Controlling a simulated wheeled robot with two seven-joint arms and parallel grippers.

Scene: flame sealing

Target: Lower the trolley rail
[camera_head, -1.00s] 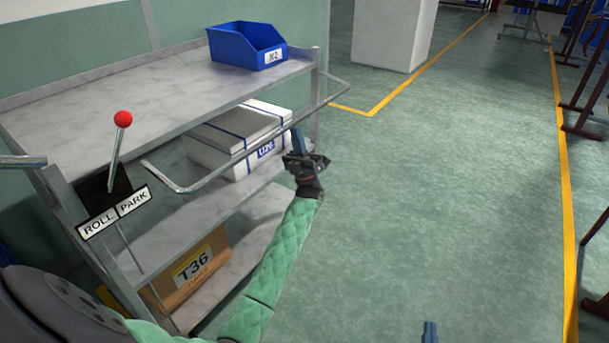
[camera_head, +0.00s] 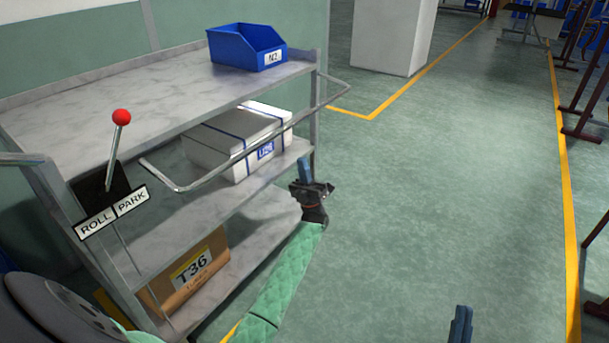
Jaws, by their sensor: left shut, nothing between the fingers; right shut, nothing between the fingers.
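The trolley rail (camera_head: 237,157) is a grey metal U-shaped bar. It sticks out level from the front of the trolley (camera_head: 100,95), between the top and middle shelves. My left gripper (camera_head: 305,163) is shut and empty, fingers pointing up. In the picture it is below and to the right of the rail's long bar, apart from it. My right gripper (camera_head: 461,315) shows only its blue fingertips at the bottom edge, over the floor, shut and empty.
A blue bin (camera_head: 240,48) stands on the top shelf, a white strapped box (camera_head: 215,150) on the middle one, a carton marked T36 (camera_head: 175,285) on the bottom. A red-knobbed lever (camera_head: 121,118) rises above a ROLL/PARK plate (camera_head: 97,222).

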